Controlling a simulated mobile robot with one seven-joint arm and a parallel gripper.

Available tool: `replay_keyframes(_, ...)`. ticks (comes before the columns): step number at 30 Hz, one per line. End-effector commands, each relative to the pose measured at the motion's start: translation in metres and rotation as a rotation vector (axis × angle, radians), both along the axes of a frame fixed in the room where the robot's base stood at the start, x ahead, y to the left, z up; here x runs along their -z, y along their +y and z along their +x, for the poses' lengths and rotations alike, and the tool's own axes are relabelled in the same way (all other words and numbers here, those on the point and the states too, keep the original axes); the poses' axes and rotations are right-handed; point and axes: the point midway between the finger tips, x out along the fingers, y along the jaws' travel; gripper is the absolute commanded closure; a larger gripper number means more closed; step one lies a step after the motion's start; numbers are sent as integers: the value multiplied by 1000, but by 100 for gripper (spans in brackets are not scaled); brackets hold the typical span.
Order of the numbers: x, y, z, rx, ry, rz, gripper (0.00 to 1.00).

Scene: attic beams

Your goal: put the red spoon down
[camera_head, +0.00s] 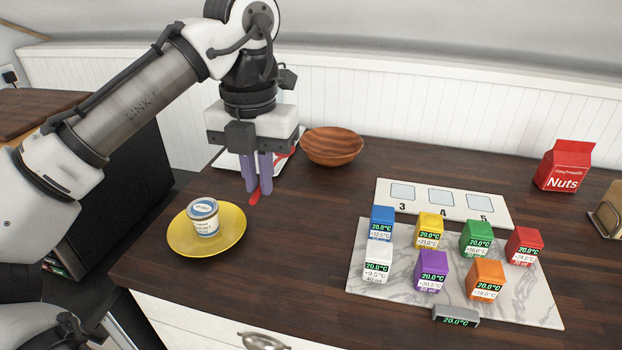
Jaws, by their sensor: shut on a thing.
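My gripper (257,174) points down over the dark wooden counter (310,225), with its two purple fingers shut on the red spoon (254,198). One red end of the spoon shows below the fingertips. The middle of the spoon is hidden by the fingers. I cannot tell whether the spoon touches the counter.
A yellow plate (182,240) with a small tub (203,218) is in front-left of my gripper. A wooden bowl (332,147) stands behind right. A white tray (228,162) lies partly behind my gripper. Several coloured blocks sit on a marble board (520,300). The counter between plate and board is clear.

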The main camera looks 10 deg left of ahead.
Motion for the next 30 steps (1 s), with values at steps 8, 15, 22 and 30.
replay_keyframes(8, 28, 0, 0, 3, 2, -4, 100)
replay_keyframes(15, 92, -1, -1, 1, 1, -6, 100)
replay_keyframes(22, 144, 0, -1, -2, 2, 0, 100)
replay_keyframes(30, 171, 0, -1, -2, 1, 0, 100)
